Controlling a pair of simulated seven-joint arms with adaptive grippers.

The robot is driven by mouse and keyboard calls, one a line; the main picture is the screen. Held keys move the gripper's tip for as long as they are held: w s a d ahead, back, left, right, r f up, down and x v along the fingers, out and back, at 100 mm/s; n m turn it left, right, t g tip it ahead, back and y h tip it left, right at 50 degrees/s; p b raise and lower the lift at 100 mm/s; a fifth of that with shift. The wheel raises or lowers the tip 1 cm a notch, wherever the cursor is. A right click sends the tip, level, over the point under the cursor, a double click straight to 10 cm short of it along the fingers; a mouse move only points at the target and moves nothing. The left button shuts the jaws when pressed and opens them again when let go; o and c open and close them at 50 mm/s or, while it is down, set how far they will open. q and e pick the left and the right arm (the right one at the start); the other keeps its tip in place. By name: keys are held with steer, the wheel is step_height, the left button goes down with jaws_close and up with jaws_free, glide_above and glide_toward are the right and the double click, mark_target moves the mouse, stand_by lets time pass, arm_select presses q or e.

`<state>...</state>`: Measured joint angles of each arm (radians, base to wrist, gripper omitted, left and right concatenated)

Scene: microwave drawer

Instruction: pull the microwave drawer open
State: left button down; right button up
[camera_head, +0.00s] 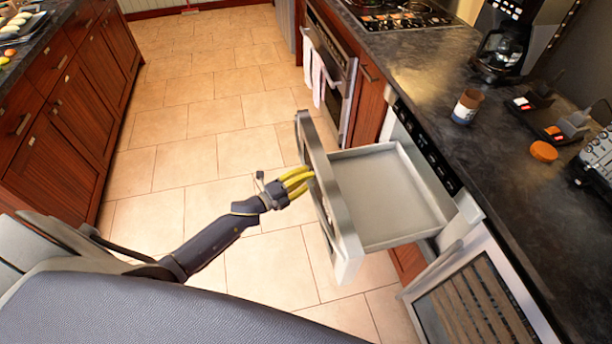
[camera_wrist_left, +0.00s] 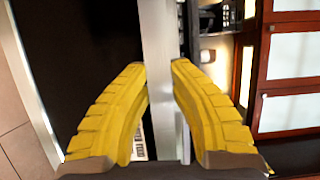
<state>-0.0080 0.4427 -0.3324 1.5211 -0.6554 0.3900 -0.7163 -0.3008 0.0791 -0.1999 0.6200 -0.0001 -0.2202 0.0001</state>
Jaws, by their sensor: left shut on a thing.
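The microwave drawer (camera_head: 390,200) stands pulled out from under the right counter, its shallow light-grey inside empty. Its steel front panel (camera_head: 333,205) faces the floor aisle. My left gripper (camera_head: 308,178), with yellow fingers, is at the outer side of this front. In the left wrist view, the gripper (camera_wrist_left: 159,70) has one finger on each side of a pale metal bar (camera_wrist_left: 160,35), and it is shut on this bar, the drawer handle. The fingertips hide part of the handle in the head view. My right gripper is not in view.
An oven with white towels (camera_head: 318,75) stands beyond the drawer. A glass-fronted cooler (camera_head: 475,300) is nearer, on the right. The tiled floor (camera_head: 215,150) left of the drawer is clear.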

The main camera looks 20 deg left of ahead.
arm_select(q)
steer(key=shift+w+a, duration=0.1)
steer(key=c, duration=1.2)
jaws_free()
steer(key=v, duration=1.2)
